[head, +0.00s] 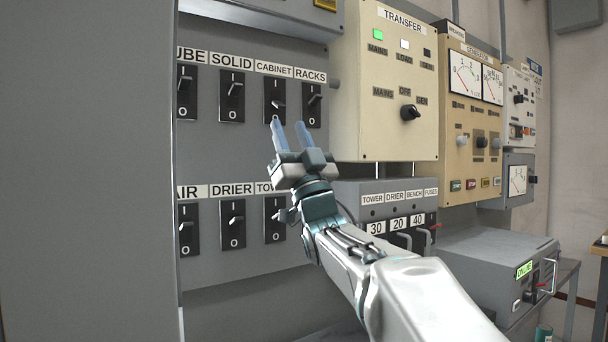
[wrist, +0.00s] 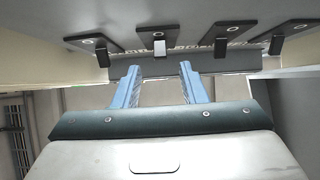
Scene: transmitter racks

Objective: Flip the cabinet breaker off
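The cabinet breaker (head: 275,99) is a black plate with a small light toggle, third in the upper row on the grey panel, under the CABINET label (head: 274,69). Its toggle sits lower than those of the solid breaker (head: 232,97) and the racks breaker (head: 312,104). My gripper (head: 288,123) is open and empty, its two blue fingers just below the cabinet breaker, apart from the toggle as far as I can tell. In the wrist view the breaker in line with the gap between the fingers (wrist: 160,85) has a toggle (wrist: 159,46) that looks different from its neighbours'.
A lower row with the drier breaker (head: 233,222) lies below, partly behind my arm. A cream transfer box (head: 385,90) juts out to the right, with a fuse box (head: 385,200) under it. A grey cabinet side (head: 90,170) fills the left.

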